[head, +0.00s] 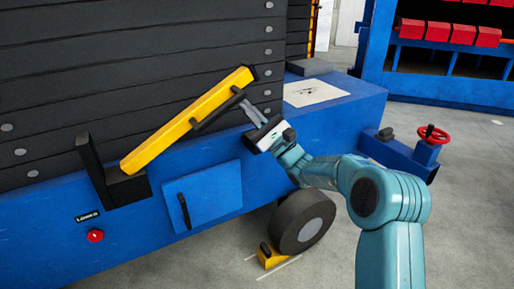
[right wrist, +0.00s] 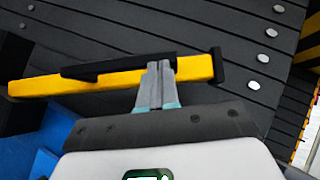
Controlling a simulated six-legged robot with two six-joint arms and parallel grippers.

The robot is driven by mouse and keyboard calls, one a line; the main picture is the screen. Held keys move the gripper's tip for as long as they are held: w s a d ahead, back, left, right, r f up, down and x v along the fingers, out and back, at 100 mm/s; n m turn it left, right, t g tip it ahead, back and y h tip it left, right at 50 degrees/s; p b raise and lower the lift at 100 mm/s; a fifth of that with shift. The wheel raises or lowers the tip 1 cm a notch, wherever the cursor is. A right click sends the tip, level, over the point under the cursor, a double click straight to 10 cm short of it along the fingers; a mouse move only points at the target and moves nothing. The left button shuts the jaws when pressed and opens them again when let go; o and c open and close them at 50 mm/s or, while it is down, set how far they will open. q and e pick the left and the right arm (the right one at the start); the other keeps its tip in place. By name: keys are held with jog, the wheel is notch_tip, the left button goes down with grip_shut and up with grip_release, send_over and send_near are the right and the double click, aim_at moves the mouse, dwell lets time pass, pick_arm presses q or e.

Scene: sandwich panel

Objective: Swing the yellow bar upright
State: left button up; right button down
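The yellow bar (head: 185,122) lies tilted in the head view, its lower left end at a black bracket (head: 112,178) and its upper right end black-capped. A black handle (head: 217,112) runs along its near side. The bar also shows in the right wrist view (right wrist: 110,81), with the handle (right wrist: 120,66) on it. My right gripper (head: 246,106) is at the handle's upper end. In the right wrist view its fingers (right wrist: 161,68) are together, with their tips overlapping the handle; I see nothing clearly between them. Whether they touch it is unclear. My left gripper is out of view.
A dark slatted panel stack (head: 120,45) stands behind the bar on a blue wheeled base (head: 290,130). A blue hatch (head: 203,197), a red button (head: 95,236) and a wheel (head: 302,222) are below. A red handwheel (head: 433,134) stands at right. Grey floor is clear at lower right.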

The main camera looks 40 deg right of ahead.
jog(key=a+r+n+g+y+p, duration=0.2)
jog(key=a+r+n+g+p, duration=0.15)
jog(key=a+r, duration=0.35)
jog(key=a+r+n+g+y+p, duration=0.25)
jog(key=a+r+n+p, duration=0.2)
jog(key=r, duration=0.45)
jog(key=w+a+r+n+g+h+p, duration=0.1)
jog(key=a+r+n+g+p, duration=0.1)
jog(key=a, duration=0.7)
jog(key=w+a+r+n+g+h+p, duration=0.1)
jog(key=a+n+p, duration=0.3)
jog(key=a, duration=0.5)
jog(key=shift+a+r+n+g+h+p, duration=0.35)
jog(key=shift+r+g+h+p, duration=0.2)
jog(key=shift+r+g, duration=0.35)
